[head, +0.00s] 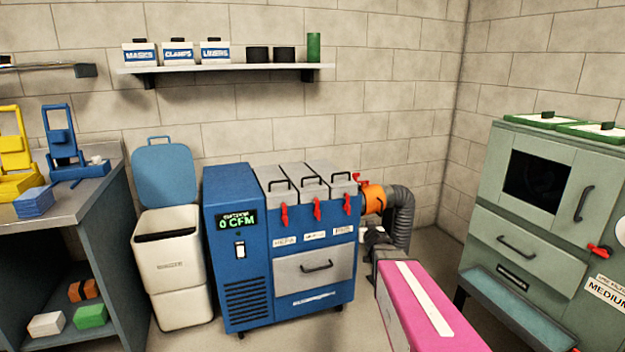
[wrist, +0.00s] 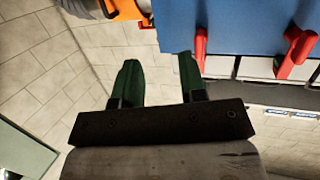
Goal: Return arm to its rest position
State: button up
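My arm, pink with a white stripe, reaches from the bottom right of the head view towards the blue machine (head: 236,285). Its dark wrist end is beside the machine's right side, below the orange collar (head: 374,198) and in front of the grey hose (head: 404,215). In the wrist view, my gripper (wrist: 159,62) has two green fingers set well apart with nothing between them. The blue machine (wrist: 235,28) and its red latches (wrist: 296,50) are beyond the fingers at upper right. The orange collar (wrist: 122,9) is at upper left.
A white bin (head: 168,265) with a raised blue lid stands left of the machine. A workbench (head: 90,195) is at far left, and a grey-green cabinet (head: 535,235) at right. A wall shelf (head: 225,68) holds labelled boxes. Some floor is clear between machine and cabinet.

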jog(key=s+a+f+g, duration=0.2)
jog(key=s+g, duration=0.3)
jog(key=s, duration=0.4)
jog(key=s+a+f+g, duration=0.2)
jog(key=s+f+g, duration=0.3)
jog(key=s, duration=0.4)
jog(key=s+a+f+g, duration=0.2)
jog(key=s+g, duration=0.3)
jog(key=s, duration=0.4)
jog(key=shift+s+f+g, duration=0.2)
jog(key=shift+f+g, duration=0.2)
jog(key=shift+f, duration=0.3)
